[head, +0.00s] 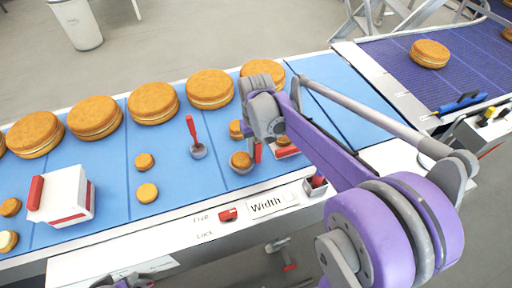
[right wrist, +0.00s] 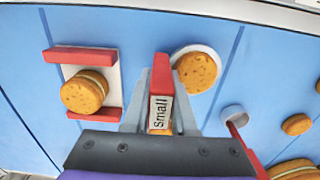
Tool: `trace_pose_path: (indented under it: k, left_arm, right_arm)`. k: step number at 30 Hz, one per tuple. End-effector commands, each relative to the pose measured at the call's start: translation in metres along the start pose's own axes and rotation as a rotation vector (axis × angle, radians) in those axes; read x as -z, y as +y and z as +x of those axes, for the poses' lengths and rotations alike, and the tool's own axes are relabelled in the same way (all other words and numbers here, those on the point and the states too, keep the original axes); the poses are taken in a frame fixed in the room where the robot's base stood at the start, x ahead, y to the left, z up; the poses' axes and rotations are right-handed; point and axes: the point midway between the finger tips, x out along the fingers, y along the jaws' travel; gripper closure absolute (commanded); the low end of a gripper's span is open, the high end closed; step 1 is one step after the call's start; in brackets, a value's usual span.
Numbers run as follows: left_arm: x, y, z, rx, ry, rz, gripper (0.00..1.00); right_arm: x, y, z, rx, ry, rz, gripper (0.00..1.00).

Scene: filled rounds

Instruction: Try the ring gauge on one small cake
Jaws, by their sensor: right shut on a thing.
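My right gripper (right wrist: 160,95) is shut on the red handle (right wrist: 161,75) of a ring gauge marked "Small". Its white ring (right wrist: 214,60) lies around a small cake (right wrist: 196,72), with a pale gap at the top and right; the cake's top stands clear of the ring. In the head view this cake (head: 241,159) shows with the ring low around it. Whether ring and cake touch, I cannot tell. A second ring gauge (head: 198,152) with an upright red handle stands to the left. Part of my left arm shows at the bottom edge; its fingers are not clear.
A width gauge (right wrist: 106,62) with red jaws has a small cake (right wrist: 84,92) between them. Large cakes (head: 152,102) line the belt's far side. Small cakes (head: 148,193) and a white-and-red block (head: 62,195) are at left.

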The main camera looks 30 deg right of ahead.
Motion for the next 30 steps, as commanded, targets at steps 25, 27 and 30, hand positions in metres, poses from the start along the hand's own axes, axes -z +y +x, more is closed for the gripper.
trace_pose_path:
  k: [25,27,30]
  left_arm:
    - [-0.0006,0.0,0.0005,0.0,-0.001,0.0,0.5]
    - [-0.0005,0.0,0.0005,0.0,0.0,0.0,0.5]
    - [-0.0006,0.0,0.0005,0.0,0.0,0.0,0.5]
  right_arm:
    - [-0.0001,-0.0001,0.0009,0.0,0.0,0.0,0.36]
    - [-0.0001,-0.0001,0.0009,0.0,0.0,0.0,0.23]
    - [0.0,-0.0001,0.0009,0.0,0.0,0.0,0.11]
